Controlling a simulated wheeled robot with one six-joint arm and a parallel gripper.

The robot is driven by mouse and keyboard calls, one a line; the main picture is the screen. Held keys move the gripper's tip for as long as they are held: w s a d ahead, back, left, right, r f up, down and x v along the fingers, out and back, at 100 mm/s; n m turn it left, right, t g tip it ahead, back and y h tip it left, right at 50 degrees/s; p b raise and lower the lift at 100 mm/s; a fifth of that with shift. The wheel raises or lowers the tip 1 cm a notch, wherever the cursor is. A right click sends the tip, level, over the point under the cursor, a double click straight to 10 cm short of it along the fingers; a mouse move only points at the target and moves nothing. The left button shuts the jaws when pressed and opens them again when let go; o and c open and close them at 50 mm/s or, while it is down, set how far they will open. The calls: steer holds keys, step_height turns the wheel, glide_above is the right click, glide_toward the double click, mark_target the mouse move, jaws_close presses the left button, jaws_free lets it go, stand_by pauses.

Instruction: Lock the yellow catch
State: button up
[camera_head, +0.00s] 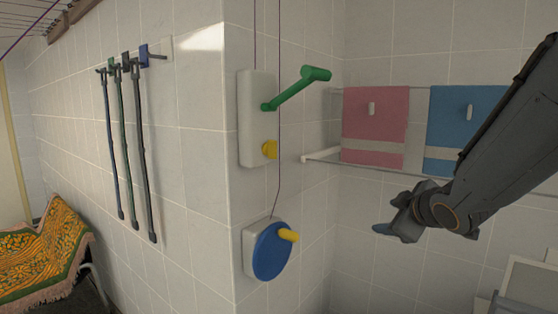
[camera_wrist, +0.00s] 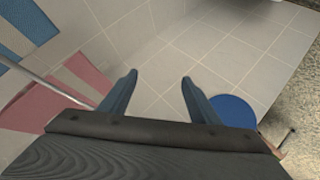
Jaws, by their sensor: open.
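The yellow catch (camera_head: 270,149) is a small round knob low on the right side of a white wall box (camera_head: 253,120) in the head view. A green crank handle (camera_head: 298,87) sticks out of the same box above it, pointing up and right. My gripper (camera_head: 380,230) is in front of the tiled wall, to the right of and lower than the catch, well apart from it. In the wrist view my gripper (camera_wrist: 158,82) is open, with nothing between its two fingers. The catch cannot be made out in the wrist view.
A blue disc (camera_head: 271,252) with a yellow knob (camera_head: 288,235) is mounted below the box; a blue disc (camera_wrist: 235,112) also shows in the wrist view. Pink (camera_head: 375,125) and blue (camera_head: 462,125) towels hang on rails at right.

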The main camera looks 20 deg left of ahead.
steer(key=w+a+r+n+y+b, duration=0.1)
steer(key=w+a+r+n+y, duration=0.1)
steer(key=a+r+n+y, duration=0.6)
steer(key=n+g+y+b, duration=0.2)
steer(key=n+g+y, duration=0.3)
steer(key=n, duration=0.5)
glide_toward(276, 150)
steer(key=a, duration=0.2)
steer(key=x, duration=0.2)
steer(key=p+x, duration=0.1)
steer(key=x, duration=0.2)
steer(key=p+x, duration=0.1)
steer(key=x, duration=0.1)
steer(key=shift+w, duration=0.45)
steer(key=shift+c, duration=0.4)
steer(key=c, duration=1)
